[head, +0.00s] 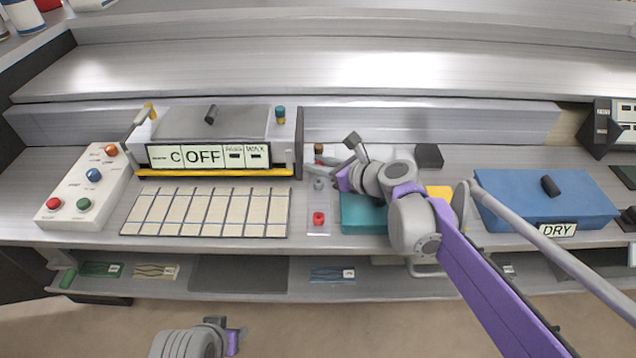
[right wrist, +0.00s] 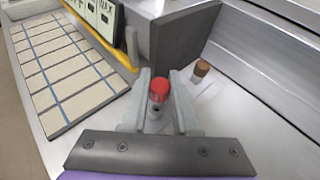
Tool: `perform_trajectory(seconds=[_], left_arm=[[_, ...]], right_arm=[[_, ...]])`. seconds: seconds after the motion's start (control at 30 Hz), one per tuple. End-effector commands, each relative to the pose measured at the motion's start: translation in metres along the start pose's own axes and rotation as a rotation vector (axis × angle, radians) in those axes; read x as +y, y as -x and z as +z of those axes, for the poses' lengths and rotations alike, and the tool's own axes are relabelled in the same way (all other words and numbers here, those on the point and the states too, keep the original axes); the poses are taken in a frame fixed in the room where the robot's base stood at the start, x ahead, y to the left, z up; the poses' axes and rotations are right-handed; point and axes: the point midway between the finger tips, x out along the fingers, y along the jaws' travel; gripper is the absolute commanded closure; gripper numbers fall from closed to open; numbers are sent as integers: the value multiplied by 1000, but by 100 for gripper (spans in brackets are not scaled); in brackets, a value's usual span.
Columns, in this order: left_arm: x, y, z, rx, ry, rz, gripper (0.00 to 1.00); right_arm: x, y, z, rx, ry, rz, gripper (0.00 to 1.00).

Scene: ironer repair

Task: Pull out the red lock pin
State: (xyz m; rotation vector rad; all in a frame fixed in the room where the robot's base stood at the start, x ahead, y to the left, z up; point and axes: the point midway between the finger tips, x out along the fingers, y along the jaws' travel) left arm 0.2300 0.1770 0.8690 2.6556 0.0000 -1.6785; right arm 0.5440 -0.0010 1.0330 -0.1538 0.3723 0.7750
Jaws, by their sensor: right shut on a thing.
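The red lock pin (right wrist: 158,88) has a red head and shows between the two fingers of my right gripper in the right wrist view. My right gripper (right wrist: 160,100) is shut on it, beside the dark end plate of the ironer.
A brown peg (right wrist: 202,68) stands right of my right gripper in the wrist view. A narrow plate with a red knob (head: 319,217), a teal box (head: 363,214) and a blue DRY box (head: 545,198) are nearby. A button panel (head: 88,190) stands at the left.

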Motion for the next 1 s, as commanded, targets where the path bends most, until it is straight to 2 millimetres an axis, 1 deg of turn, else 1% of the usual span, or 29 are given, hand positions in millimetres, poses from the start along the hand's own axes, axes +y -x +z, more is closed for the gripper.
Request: perform_trajectory(seconds=[0.5,0.87,1.0], left_arm=[[0,13,-9,6,0,0,50],[0,13,-9,6,0,0,50],[0,14,-10,6,0,0,50]], right_arm=[[0,8,20,0,0,0,100],[0,9,20,0,0,0,100],[-6,14,18,3,0,0,100]])
